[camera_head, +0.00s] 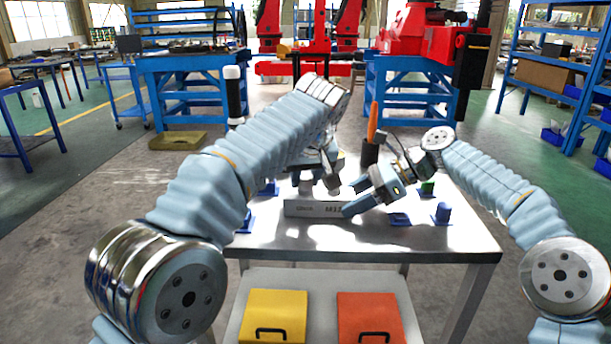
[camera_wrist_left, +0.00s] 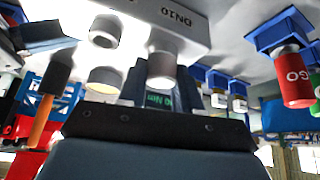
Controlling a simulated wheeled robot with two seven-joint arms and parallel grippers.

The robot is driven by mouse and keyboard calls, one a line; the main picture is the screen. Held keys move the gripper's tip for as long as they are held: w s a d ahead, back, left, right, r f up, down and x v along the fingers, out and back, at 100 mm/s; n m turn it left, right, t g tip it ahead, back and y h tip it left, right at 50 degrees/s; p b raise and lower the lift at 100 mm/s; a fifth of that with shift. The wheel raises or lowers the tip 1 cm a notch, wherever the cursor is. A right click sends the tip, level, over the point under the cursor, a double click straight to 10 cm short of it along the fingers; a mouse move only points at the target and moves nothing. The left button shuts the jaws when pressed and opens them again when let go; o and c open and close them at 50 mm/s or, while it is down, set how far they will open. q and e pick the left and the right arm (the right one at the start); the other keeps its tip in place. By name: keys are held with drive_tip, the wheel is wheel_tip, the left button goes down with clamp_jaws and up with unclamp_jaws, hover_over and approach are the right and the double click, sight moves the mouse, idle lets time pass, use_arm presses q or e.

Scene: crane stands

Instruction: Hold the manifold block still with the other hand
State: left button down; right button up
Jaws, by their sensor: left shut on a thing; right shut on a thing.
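The manifold block (camera_head: 316,209) is a grey bar with dark lettering on its front, lying on the table. It shows upside down in the left wrist view (camera_wrist_left: 185,25), marked DN10, with pale cylindrical fittings beside it. My right gripper (camera_head: 352,204) is shut on the block's right end. My left gripper (camera_head: 328,172) is above the block, shut on what looks like a pale cylindrical fitting (camera_wrist_left: 162,66); its fingers are mostly hidden. A dark piece with a green label (camera_wrist_left: 160,99) shows behind that fitting.
Blue stands (camera_head: 400,219) sit on the table (camera_head: 400,240) on both sides of the block. A red cylinder (camera_wrist_left: 293,80) marked GO stands on one. An orange-handled tool (camera_head: 372,121) is upright in a dark holder behind. Yellow (camera_head: 274,310) and orange (camera_head: 369,312) cases lie on the lower shelf.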

use_arm(q)
drive_tip(key=shift+n, duration=0.3)
drive_tip(key=n+y, duration=0.1)
drive_tip(key=n, duration=0.2)
drive_tip(key=shift+d+g+y, duration=0.1)
drive_tip(key=shift+g+y, duration=0.2)
drive_tip(key=shift+g, duration=0.1)
drive_tip(key=shift+n+g+y, duration=0.3)
drive_tip(key=shift+n+y, duration=0.2)
drive_tip(key=shift+n, duration=0.6)
drive_tip(key=c, duration=0.7)
unclamp_jaws()
drive_tip(key=shift+c, duration=0.6)
